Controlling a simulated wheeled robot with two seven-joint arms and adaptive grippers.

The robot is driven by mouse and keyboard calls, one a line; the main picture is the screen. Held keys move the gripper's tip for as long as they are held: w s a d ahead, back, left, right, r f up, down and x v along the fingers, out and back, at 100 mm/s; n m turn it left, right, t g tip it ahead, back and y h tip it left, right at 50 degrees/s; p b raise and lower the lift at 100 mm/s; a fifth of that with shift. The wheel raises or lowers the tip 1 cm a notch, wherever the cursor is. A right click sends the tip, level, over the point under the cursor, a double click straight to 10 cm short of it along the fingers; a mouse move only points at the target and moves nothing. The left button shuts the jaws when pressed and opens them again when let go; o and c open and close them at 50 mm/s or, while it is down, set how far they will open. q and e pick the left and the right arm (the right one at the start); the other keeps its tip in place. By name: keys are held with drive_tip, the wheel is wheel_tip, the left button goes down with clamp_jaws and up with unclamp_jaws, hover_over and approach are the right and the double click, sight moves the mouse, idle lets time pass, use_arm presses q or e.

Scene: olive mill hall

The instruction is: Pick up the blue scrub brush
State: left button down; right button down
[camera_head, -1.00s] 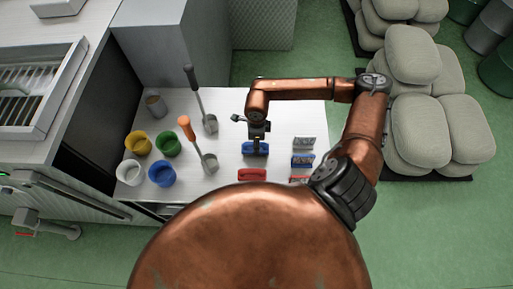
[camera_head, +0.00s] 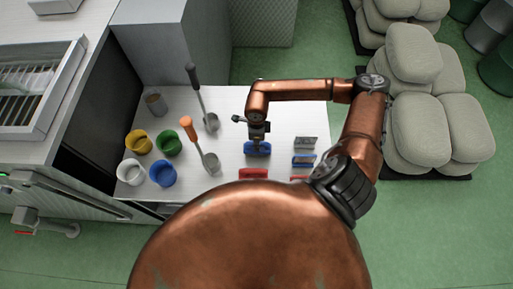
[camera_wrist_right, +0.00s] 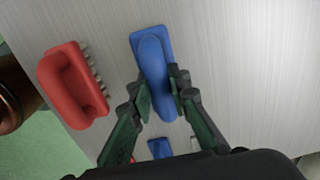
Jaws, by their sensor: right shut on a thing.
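The blue scrub brush (camera_head: 257,148) is on or just above the white table, below my right gripper (camera_head: 257,136). In the right wrist view the brush (camera_wrist_right: 153,52) shows its long blue handle and base, with the fingers of my right gripper (camera_wrist_right: 160,92) shut on the handle from both sides. I cannot tell whether it is clear of the table. My left gripper is not in view.
A red brush (camera_head: 253,174) lies nearby; it also shows in the wrist view (camera_wrist_right: 72,85). Small grey (camera_head: 305,142) and blue (camera_head: 304,160) items sit to the right. Yellow (camera_head: 138,142), green (camera_head: 169,142), white (camera_head: 130,172) and blue (camera_head: 162,173) cups and two ladles stand left.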

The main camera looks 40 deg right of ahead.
drive_tip(key=shift+w, duration=0.15)
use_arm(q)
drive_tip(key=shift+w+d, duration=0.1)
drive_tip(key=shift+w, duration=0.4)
